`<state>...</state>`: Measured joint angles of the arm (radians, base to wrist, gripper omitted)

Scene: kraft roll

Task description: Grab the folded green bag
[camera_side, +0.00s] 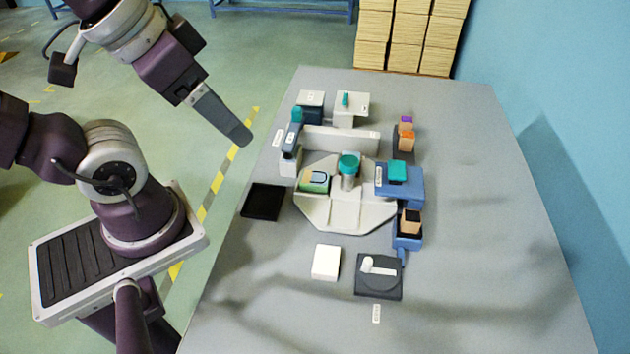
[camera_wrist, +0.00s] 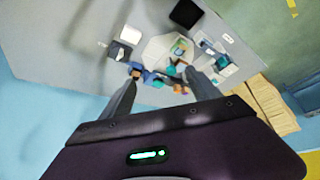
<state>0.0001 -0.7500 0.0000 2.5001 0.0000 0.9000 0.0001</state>
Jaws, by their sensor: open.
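The folded green bag (camera_side: 314,181) appears to be the small green item with a dark loop on top, lying on the left part of the pale base (camera_side: 345,215). In the wrist view it seems to be the small green patch (camera_wrist: 178,48), too small to make out well. My gripper (camera_side: 245,142) is raised at the left of the table in the side view, well apart from the bag. In the wrist view its two fingers (camera_wrist: 160,78) are spread with nothing held between them.
A teal-topped post (camera_side: 348,175) stands right of the bag, with a low pale wall (camera_side: 340,140) behind. A blue block with a teal top (camera_side: 400,183) is further right. A black tray (camera_side: 263,202) lies at left. The table's right side is clear.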

